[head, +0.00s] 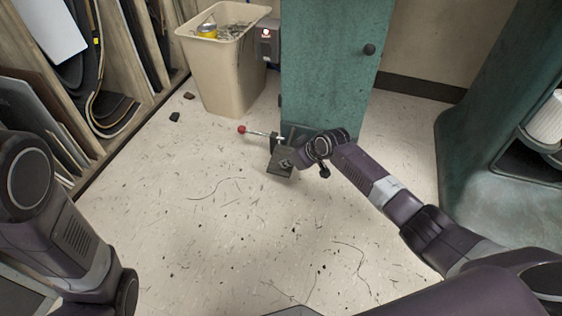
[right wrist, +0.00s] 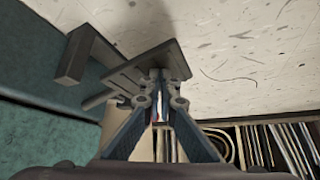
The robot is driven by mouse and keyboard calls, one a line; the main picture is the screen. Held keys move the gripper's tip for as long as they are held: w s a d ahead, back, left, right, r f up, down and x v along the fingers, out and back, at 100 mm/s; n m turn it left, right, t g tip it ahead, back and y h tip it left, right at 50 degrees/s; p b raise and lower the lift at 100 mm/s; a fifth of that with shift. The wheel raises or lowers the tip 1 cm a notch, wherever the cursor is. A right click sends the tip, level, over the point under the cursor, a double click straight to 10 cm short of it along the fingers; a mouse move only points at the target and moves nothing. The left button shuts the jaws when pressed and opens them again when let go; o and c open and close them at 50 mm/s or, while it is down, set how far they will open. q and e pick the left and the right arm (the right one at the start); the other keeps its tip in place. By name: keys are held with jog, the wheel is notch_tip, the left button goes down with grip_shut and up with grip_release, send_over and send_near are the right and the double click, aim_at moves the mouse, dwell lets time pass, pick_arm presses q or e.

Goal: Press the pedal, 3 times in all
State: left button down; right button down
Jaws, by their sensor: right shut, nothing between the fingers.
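The pedal (head: 275,167) is a dark grey plate low at the foot of the green machine column. In the right wrist view the pedal plate (right wrist: 137,68) lies just beyond my fingertips. My right gripper (head: 287,162) is over the pedal's right part, shut and empty; it also shows in the right wrist view (right wrist: 160,78). The fingertips overlap the plate in the picture, and I cannot tell whether they press on it. My left arm is at the left edge, but its gripper is out of view.
A red-knobbed lever (head: 242,129) sticks out left beside the pedal. A beige bin (head: 222,80) stands behind, near the green column (head: 328,60). A rack of sheets (head: 50,110) lines the left. Another green machine (head: 480,130) stands at right. The scrap-strewn floor in front is otherwise open.

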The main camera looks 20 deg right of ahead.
aim_at(289, 171)
jog(key=shift+s+f, duration=0.2)
jog(key=shift+f, duration=0.8)
jog(key=s+p, duration=0.1)
jog(key=s+d+r+p, duration=0.1)
jog(key=p, duration=0.1)
jog(key=shift+r+p, duration=0.25)
jog(key=shift+p, duration=0.05)
jog(key=shift+s+d, duration=0.2)
jog(key=shift+s, duration=0.1)
jog(key=shift+f, duration=0.2)
jog(key=shift+s+d+r, duration=0.1)
jog(key=shift+d+r, duration=0.05)
jog(key=shift+r, duration=0.05)
jog(key=v, duration=1.1)
jog(key=shift+r, duration=0.35)
